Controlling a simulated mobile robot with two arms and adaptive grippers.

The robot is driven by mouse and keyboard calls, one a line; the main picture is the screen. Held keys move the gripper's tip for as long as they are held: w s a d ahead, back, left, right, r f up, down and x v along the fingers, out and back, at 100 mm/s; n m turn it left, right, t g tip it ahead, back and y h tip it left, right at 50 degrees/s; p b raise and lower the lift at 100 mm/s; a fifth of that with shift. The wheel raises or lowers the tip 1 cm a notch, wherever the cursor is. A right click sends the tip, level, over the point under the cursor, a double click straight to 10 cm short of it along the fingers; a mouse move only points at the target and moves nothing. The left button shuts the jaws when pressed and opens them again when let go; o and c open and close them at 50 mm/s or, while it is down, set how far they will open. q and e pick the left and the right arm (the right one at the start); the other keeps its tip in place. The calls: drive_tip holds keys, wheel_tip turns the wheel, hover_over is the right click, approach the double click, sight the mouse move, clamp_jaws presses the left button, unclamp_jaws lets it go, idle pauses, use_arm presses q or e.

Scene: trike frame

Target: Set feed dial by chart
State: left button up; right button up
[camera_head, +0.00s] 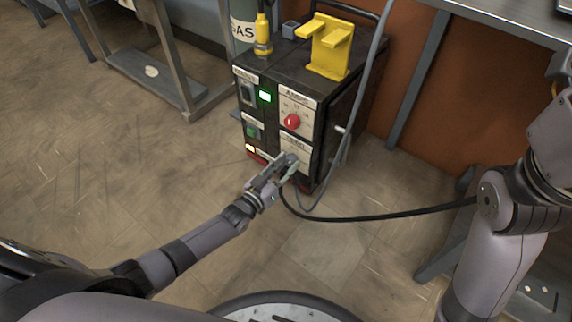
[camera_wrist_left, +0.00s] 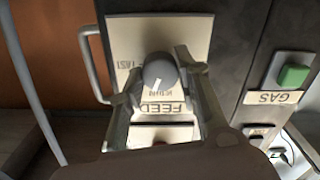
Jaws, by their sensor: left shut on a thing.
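My left gripper (camera_head: 284,167) reaches the lower right of the front of a black welding machine (camera_head: 328,118). In the left wrist view its fingers stand on either side of the round dark grey feed dial (camera_wrist_left: 160,70) and are shut on it. The dial's white mark points down and slightly left in that picture. The pale plate (camera_wrist_left: 195,35) around it reads FEED upside down, with FAST to the left; other lettering is partly covered. In the head view the gripper mostly hides the dial. No chart can be made out. My right arm shows at the right edge, its gripper out of view.
A red knob (camera_head: 292,121) sits above on the AMPS panel. A green button (camera_wrist_left: 292,77) is marked GAS. A yellow holder (camera_head: 330,48) stands on top of the machine. A black cable (camera_head: 390,215) runs right across the floor. A metal bench (camera_head: 175,75) stands left.

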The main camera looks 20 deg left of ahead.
use_arm(q)
drive_tip(key=shift+n, duration=1.9)
drive_tip(key=o, duration=1.1)
drive_tip(key=shift+o, duration=0.2)
drive_tip(key=v, duration=1.2)
